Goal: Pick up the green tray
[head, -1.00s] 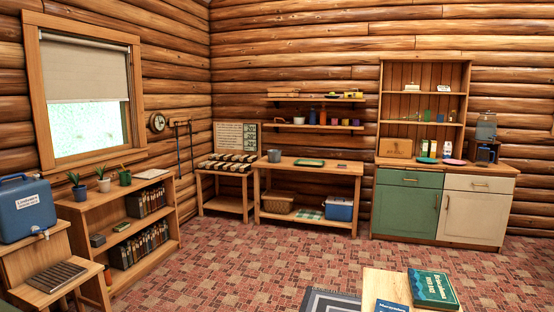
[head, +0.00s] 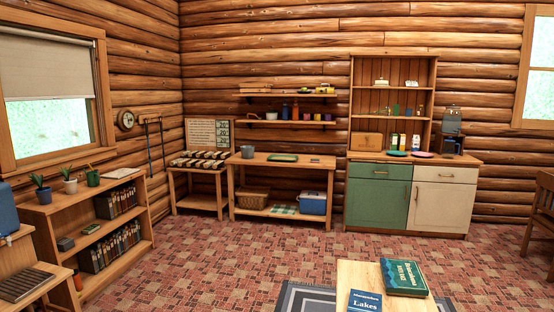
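The green tray (head: 283,158) lies flat on top of a wooden side table (head: 255,162) against the back log wall. It is small and far off in the head view. A grey bucket (head: 248,152) stands to its left on the same tabletop, and a small dark item (head: 315,161) lies to its right. Neither of my grippers shows in the head view.
A low table (head: 348,275) with books (head: 404,277) stands in the foreground over a grey rug (head: 297,297). A bookshelf (head: 130,204) is at left. A green and white cabinet (head: 386,204) stands right of the side table. The patterned floor between is clear.

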